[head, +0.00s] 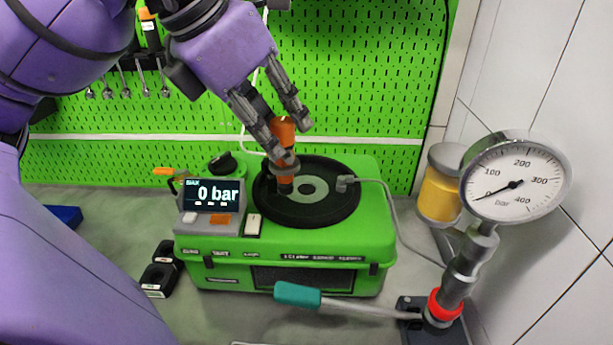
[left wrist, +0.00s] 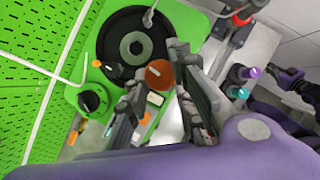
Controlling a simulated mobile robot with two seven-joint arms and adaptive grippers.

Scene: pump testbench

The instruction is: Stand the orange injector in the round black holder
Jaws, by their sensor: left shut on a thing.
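The orange injector (head: 284,128) has an orange body and a dark lower end. My left gripper (head: 295,143) is shut on it and holds it roughly upright, its lower end over the left part of a large round black disc (head: 335,208) with a grey ring. I take this disc for the round black holder. Whether the injector touches it I cannot tell. In the left wrist view the injector's orange round end (left wrist: 158,73) shows between the fingers, beside the disc (left wrist: 110,35). A dark and purple part at that view's right edge may be my right gripper; its jaws are unclear.
The disc is on a green testbench (head: 320,277) with a display reading 0 bar (head: 212,194). A pressure gauge (head: 515,180) stands at right, near a yellow container (head: 440,195). A teal-handled lever (head: 298,295) lies in front. Black blocks (head: 158,275) sit at left.

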